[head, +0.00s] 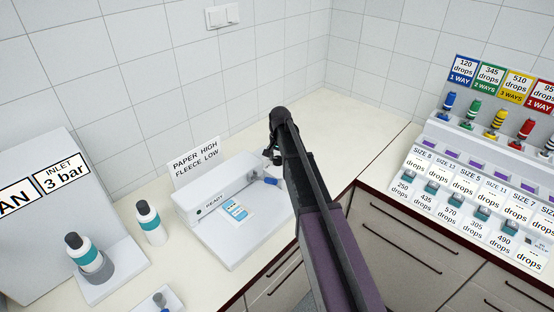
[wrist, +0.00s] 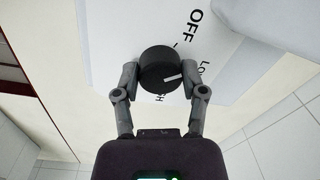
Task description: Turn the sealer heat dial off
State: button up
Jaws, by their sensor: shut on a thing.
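The white sealer (head: 215,188) stands on the counter in the head view, its display reading READY. A paper packet (head: 235,210) with a blue-and-white label lies on it. In the wrist view its black round dial (wrist: 158,66) sits between the two fingers of my gripper (wrist: 163,80), which is shut on it. The dial's white mark points right, roughly toward a partly covered label starting LO. OFF is printed above the dial, and a label ending in H is mostly hidden below. In the head view my gripper (head: 272,155) is at the sealer's right end; my arm hides the dial.
A sign (head: 195,157) reading PAPER HIGH, FLEECE LOW stands behind the sealer. Bottles (head: 151,223) with teal bands stand to its left, near a grey panel (head: 40,215). A dispenser rack (head: 480,185) with coloured tops fills the right counter.

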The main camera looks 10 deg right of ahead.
jog(key=n, duration=0.6)
jog(key=shift+s+d+n, duration=0.1)
jog(key=shift+s+n, duration=0.05)
jog(key=shift+n, duration=0.15)
dwell(0.3)
jog(key=o, duration=1.1)
jog(key=shift+o, duration=0.2)
